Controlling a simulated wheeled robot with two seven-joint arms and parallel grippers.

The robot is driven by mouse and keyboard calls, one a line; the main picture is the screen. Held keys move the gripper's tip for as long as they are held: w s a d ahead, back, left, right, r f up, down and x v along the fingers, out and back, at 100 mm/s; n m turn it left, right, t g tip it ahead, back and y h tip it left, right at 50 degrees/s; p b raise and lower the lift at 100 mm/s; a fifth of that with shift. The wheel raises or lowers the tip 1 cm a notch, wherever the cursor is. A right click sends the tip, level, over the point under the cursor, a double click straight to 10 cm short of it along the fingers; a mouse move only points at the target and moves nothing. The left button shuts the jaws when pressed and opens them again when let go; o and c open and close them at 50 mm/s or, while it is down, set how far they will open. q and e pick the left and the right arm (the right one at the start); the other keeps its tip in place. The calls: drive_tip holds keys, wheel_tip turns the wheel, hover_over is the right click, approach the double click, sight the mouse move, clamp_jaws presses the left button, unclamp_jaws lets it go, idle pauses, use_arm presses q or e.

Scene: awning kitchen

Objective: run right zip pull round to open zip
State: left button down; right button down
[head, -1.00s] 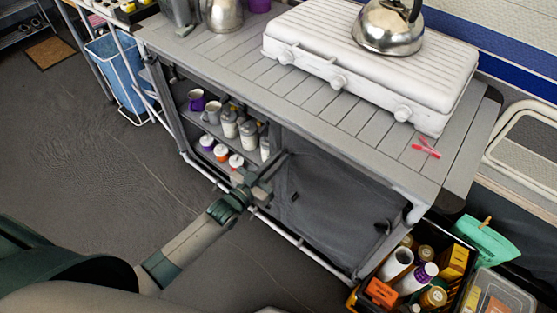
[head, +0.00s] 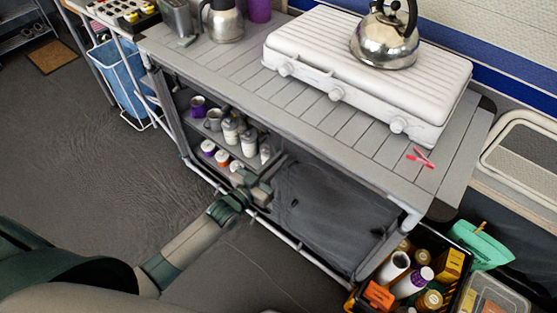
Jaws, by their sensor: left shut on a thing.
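The grey fabric door panel (head: 335,208) closes off much of the right half of the camp kitchen unit's front, below the slatted top. It looks slack and creased, with a dark gap along its lower right side. My left gripper (head: 263,188) is at the panel's left edge, by the divide from the open shelves. It is shut on the right zip pull, which its fingers hide. The zip track is too small to make out. My right gripper is out of view.
Open shelves (head: 212,138) with mugs and jars lie left of my gripper. A white stove (head: 345,85) and kettle (head: 385,38) stand on the top (head: 222,72), near red tongs (head: 420,158). A crate of bottles (head: 352,300) stands on the floor at right.

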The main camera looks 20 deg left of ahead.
use_arm(q)
drive_tip(key=shift+w+r, duration=0.1)
drive_tip(key=shift+r, duration=0.2)
drive_tip(key=c, duration=1.9)
unclamp_jaws()
drive_tip(key=shift+o, duration=0.2)
drive_tip(key=shift+f, duration=0.1)
drive_tip(key=shift+s, duration=0.25)
